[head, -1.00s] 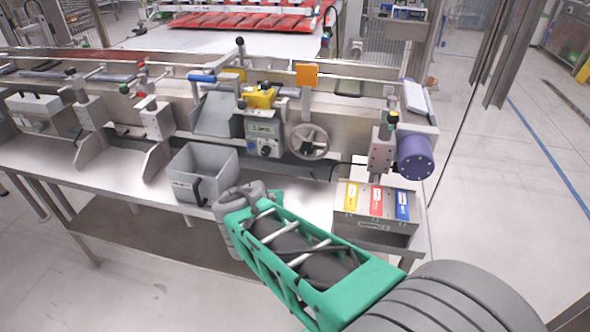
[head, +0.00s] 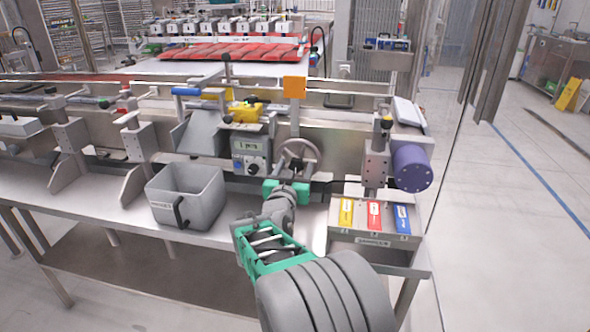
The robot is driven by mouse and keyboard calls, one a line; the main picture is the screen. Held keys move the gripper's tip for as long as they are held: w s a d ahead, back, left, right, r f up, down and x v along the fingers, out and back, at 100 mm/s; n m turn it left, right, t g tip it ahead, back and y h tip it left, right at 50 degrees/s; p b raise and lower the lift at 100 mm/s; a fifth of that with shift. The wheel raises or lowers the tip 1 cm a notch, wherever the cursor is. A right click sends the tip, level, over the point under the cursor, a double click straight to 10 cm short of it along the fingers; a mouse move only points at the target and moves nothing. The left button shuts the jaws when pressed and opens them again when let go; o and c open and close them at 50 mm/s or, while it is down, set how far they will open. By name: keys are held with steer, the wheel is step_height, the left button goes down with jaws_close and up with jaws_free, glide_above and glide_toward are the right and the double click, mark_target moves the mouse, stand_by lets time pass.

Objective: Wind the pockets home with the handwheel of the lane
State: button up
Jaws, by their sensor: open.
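The grey handwheel (head: 312,150) is mounted on the lane's front face, right of the control box (head: 252,154) with its small display. My arm reaches up from the lower right, and my gripper (head: 287,184) is just in front of the wheel's lower left part. The gripper's green end covers the bottom of the wheel's rim. Its fingers are open. I cannot tell whether they touch the rim or the wheel's knob. The pockets cannot be made out clearly.
A grey bin (head: 190,195) stands on the steel table left of my gripper. A holder with yellow, red and blue tags (head: 373,214) is at the right, below a purple motor (head: 411,167). An orange plate (head: 294,87) stands above the wheel. Red packs (head: 232,48) lie behind.

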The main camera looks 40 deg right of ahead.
steer(key=shift+c, duration=0.5)
jaws_close()
steer(key=shift+n, duration=0.3)
